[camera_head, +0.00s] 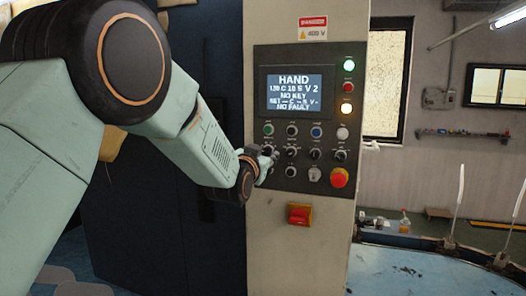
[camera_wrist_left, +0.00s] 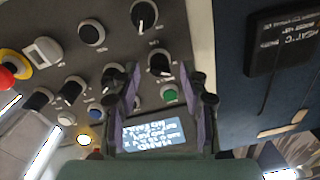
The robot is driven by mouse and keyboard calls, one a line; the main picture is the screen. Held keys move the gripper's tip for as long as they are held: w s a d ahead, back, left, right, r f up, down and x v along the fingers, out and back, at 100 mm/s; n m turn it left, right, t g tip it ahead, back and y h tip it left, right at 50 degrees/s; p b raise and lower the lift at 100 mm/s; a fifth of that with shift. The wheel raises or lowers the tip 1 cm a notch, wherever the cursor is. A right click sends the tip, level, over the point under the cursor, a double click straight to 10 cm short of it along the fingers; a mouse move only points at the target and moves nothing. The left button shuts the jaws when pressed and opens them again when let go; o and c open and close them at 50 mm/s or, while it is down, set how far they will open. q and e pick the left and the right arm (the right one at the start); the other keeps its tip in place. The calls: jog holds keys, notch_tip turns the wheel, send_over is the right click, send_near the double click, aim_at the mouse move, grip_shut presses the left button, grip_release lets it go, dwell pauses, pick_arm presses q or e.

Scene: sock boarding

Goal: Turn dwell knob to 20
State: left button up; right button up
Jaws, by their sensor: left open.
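The control panel (camera_head: 307,118) is a dark plate on a pale cabinet, with rows of knobs and buttons below a screen (camera_head: 294,92). My left gripper (camera_head: 268,158) is at the left end of its middle knob row. In the left wrist view my left gripper (camera_wrist_left: 161,75) is open, its purple-padded fingers either side of a black knob (camera_wrist_left: 160,63) with a white pointer line. Whether the pads touch it I cannot tell. Another black knob (camera_wrist_left: 143,15) lies beyond it. The labels are too small to read, so which knob is dwell is unclear. My right gripper is out of view.
The screen reads HAND, with smaller lines below. A red emergency stop (camera_head: 339,177) sits at the panel's lower right, and a red-orange switch (camera_head: 299,214) below the panel. A green button (camera_wrist_left: 170,95) is close to the fingers. A round table (camera_head: 410,268) stands at right.

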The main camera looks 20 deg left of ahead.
pick_arm(q)
jog(key=shift+d+r, duration=0.1)
jog(key=shift+r, duration=0.05)
jog(key=shift+w+f, duration=0.2)
jog(key=shift+w, duration=0.05)
jog(key=shift+w+a+f, duration=0.15)
jog(key=shift+w+a, duration=0.05)
jog(key=shift+w, duration=0.05)
jog(key=shift+c, duration=1.3)
jog(key=shift+s+d+r, duration=0.15)
jog(key=shift+s+r, duration=0.05)
jog(key=shift+s, duration=0.05)
jog(key=c, duration=0.5)
grip_shut()
